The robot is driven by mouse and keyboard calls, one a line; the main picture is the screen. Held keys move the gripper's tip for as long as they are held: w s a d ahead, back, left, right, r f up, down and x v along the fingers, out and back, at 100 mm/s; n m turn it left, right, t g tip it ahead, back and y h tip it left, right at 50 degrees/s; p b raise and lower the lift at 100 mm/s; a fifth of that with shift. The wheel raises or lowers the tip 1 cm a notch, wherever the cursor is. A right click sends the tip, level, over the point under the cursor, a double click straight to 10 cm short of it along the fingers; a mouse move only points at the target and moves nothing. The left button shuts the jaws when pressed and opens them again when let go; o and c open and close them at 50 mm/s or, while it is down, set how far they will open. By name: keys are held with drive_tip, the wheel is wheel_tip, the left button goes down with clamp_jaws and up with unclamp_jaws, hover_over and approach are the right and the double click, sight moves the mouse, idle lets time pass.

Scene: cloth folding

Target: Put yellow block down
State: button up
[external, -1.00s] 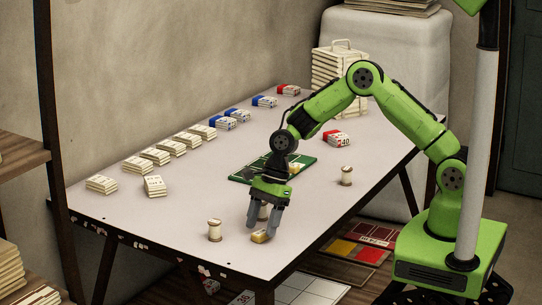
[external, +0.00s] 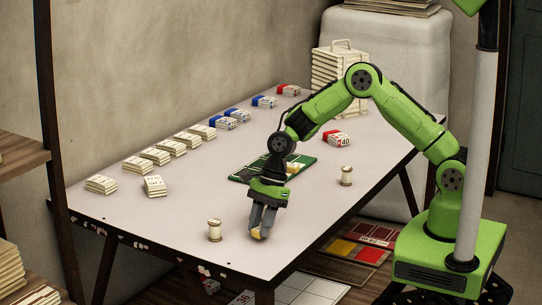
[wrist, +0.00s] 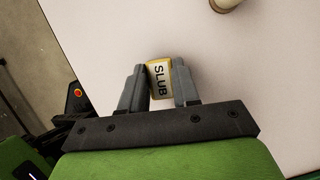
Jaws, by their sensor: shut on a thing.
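The yellow block (wrist: 159,80) has a pale face with the word "SLUB" and sits between my gripper's two grey fingers in the wrist view. My gripper (external: 260,230) is shut on it near the front edge of the table. In the external view only a small part of the yellow block (external: 257,234) shows at the fingertips. It is at or just above the table top; I cannot tell whether it touches.
A thread spool (external: 214,230) stands left of my gripper, and another spool (external: 346,176) stands to the right. A green board (external: 243,174) lies behind the gripper. Stacks of folded cloth (external: 102,184) line the table's (external: 150,225) far side. The front-left table top is mostly clear.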

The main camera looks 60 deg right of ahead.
wheel_tip(320, 180, up, 9)
drive_tip(key=p, duration=0.3)
drive_tip(key=s+d+f+n+g+h+p, duration=0.1)
drive_tip(key=s+d+n+g+p, duration=0.1)
drive_tip(key=d+n, duration=0.4)
drive_tip(key=s+d+f+n+g+h+p, duration=0.1)
drive_tip(key=s+d+n+h+p, duration=0.1)
drive_tip(key=d+n, duration=0.4)
drive_tip(key=s+d+f+n+g+h+p, duration=0.1)
drive_tip(key=s+d+f+n+g+p, duration=0.1)
drive_tip(key=d+n, duration=0.5)
drive_tip(key=shift+s+n+g+p, duration=0.4)
drive_tip(key=shift+n+p, duration=0.3)
drive_tip(key=shift+p, duration=0.6)
